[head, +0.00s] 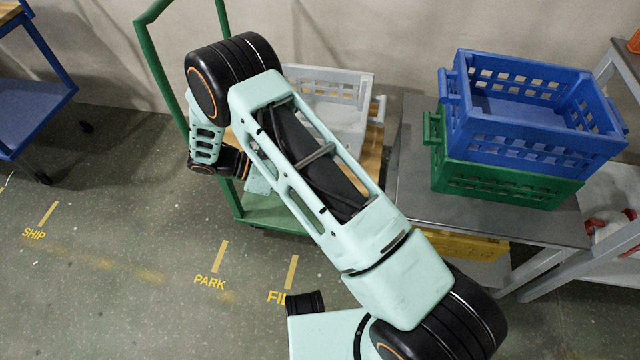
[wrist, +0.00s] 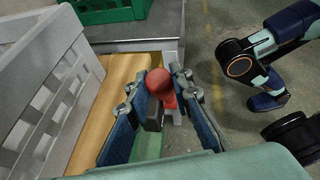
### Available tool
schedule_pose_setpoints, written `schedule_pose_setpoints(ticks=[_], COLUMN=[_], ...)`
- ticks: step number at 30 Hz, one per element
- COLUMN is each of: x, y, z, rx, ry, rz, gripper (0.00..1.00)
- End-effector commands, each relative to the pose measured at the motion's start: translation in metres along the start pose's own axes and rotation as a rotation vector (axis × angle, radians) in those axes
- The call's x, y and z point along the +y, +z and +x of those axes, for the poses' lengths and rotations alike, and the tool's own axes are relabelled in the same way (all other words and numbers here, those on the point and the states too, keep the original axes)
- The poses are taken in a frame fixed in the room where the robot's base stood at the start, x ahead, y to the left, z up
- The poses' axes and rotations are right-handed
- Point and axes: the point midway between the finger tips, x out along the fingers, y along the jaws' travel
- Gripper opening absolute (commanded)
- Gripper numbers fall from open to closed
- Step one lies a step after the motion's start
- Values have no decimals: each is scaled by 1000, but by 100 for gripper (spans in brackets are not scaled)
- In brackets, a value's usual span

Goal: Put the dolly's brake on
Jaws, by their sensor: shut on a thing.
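The dolly shows in the head view as a green frame (head: 158,70) with a low green deck (head: 285,214), partly hidden behind my arm. A light grey crate (head: 355,85) is on it; its slotted wall (wrist: 45,100) fills the left of the wrist view. A red knob (wrist: 159,83) on a dark lever (wrist: 154,115), which looks like the brake handle, sits between my fingers. My gripper (wrist: 163,95) is shut on the red knob. The gripper's fingertips are hidden in the head view.
A blue crate (head: 515,145) sits on a green crate (head: 500,186) on a grey table (head: 412,185) to the right. A yellow crate (head: 455,246) is under it. A blue cart (head: 35,112) stands at left. Floor marked PARK (head: 210,282) is clear.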

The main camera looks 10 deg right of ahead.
Motion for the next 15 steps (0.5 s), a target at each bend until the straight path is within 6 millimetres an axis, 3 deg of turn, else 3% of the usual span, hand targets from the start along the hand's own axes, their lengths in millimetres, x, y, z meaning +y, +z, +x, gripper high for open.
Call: schedule_pose_setpoints(ticks=[5, 15], x=[0, 0], y=[-1, -1], z=[-1, -3], rx=[2, 3], ry=[2, 2], rz=[-2, 0], gripper=[37, 38])
